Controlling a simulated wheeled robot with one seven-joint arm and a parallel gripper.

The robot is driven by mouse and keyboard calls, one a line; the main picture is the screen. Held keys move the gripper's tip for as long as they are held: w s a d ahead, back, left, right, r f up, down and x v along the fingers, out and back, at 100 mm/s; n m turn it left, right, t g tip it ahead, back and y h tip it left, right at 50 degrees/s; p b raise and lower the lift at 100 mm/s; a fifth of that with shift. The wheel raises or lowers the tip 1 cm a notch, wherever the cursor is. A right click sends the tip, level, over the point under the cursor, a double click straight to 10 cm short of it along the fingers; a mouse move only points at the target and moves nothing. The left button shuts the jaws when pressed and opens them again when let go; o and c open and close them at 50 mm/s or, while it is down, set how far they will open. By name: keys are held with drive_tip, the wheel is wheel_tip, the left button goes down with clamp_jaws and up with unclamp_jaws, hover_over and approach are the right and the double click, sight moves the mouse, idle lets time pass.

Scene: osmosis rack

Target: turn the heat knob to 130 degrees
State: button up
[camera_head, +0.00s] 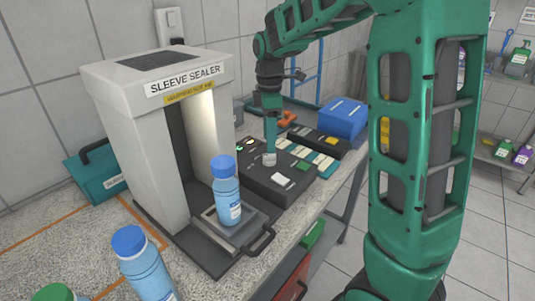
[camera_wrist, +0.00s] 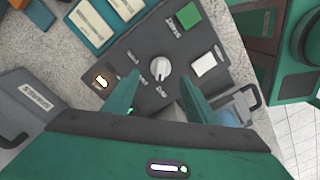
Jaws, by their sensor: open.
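The heat knob (camera_wrist: 160,67) is a round white dial with a raised bar, on a dark control panel (camera_wrist: 118,62) with small printed labels around it. In the head view the knob (camera_head: 269,159) shows just under my gripper (camera_head: 270,148). In the wrist view my gripper (camera_wrist: 158,92) has its two green fingers apart, one to each side below the knob, with nothing between them. I cannot tell from the pictures whether a finger touches the knob.
A green button (camera_wrist: 188,16) and a white button (camera_wrist: 203,64) sit close to the knob. The sleeve sealer (camera_head: 150,120) stands left of the panel, with a blue-capped bottle (camera_head: 227,195) on its tray. A blue box (camera_head: 343,118) is behind.

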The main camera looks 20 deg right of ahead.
sight(269, 159)
wheel_tip(269, 159, down, 6)
idle(0.4)
drive_tip(key=c, duration=1.1)
